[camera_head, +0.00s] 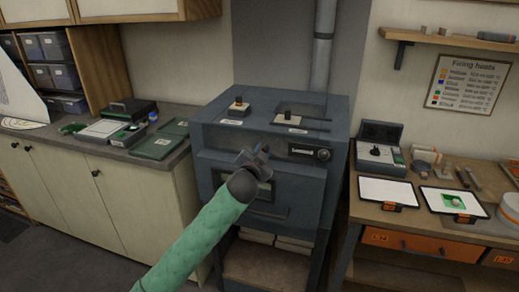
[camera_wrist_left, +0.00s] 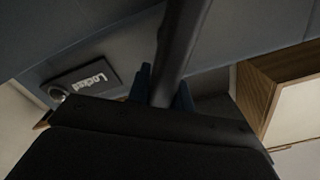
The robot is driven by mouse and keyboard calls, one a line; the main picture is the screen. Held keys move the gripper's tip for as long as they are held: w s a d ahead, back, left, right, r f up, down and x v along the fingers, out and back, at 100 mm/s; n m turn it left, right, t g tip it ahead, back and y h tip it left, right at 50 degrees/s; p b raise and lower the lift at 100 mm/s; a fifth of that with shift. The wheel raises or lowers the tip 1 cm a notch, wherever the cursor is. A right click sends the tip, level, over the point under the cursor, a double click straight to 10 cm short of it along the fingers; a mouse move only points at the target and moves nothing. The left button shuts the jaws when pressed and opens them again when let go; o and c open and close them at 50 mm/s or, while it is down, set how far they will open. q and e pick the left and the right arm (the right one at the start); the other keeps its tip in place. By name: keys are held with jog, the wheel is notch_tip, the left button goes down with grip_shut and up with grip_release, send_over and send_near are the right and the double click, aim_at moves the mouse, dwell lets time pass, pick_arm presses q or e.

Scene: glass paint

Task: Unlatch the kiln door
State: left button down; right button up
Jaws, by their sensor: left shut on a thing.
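The kiln (camera_head: 218,130) is a dark blue-grey box in the middle of the head view. Its front door (camera_head: 300,195) looks closed. A small plate (camera_head: 302,151) with a round knob beside it is at the door's upper right; in the left wrist view the plate (camera_wrist_left: 88,80) reads "Locked". My left gripper (camera_head: 262,155) is at the upper front of the door, left of the plate. In the left wrist view its fingers (camera_wrist_left: 165,92) are shut on a grey bar (camera_wrist_left: 182,35). The gripper and arm hide part of the door. My right gripper is not in view.
Two small controls (camera_head: 238,105) sit on the kiln's top. A workbench (camera_head: 400,216) with trays and tools stands at the right. A counter (camera_head: 125,155) with cases and green boards stands at the left. A grey pipe (camera_head: 323,50) rises behind the kiln.

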pick_arm(q)
jog(key=m, duration=0.2)
jog(key=shift+s+d+f+m+p, duration=0.1)
jog(key=shift+d+f+m+p, duration=0.2)
jog(key=shift+d+m, duration=0.1)
jog(key=m, duration=0.2)
jog(key=shift+s+d+f+m+p, duration=0.1)
jog(key=shift+d+f+m+p, duration=0.1)
jog(key=shift+f+m+p, duration=0.2)
jog(key=m, duration=0.2)
jog(key=f+m+p, duration=0.1)
jog(key=m, duration=0.1)
jog(key=f+m, duration=0.1)
jog(key=shift+d+m, duration=0.2)
jog(key=shift+m, duration=0.2)
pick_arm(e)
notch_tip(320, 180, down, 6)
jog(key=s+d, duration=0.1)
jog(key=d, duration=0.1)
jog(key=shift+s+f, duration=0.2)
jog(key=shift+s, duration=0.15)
pick_arm(q)
jog(key=shift+s, duration=0.1)
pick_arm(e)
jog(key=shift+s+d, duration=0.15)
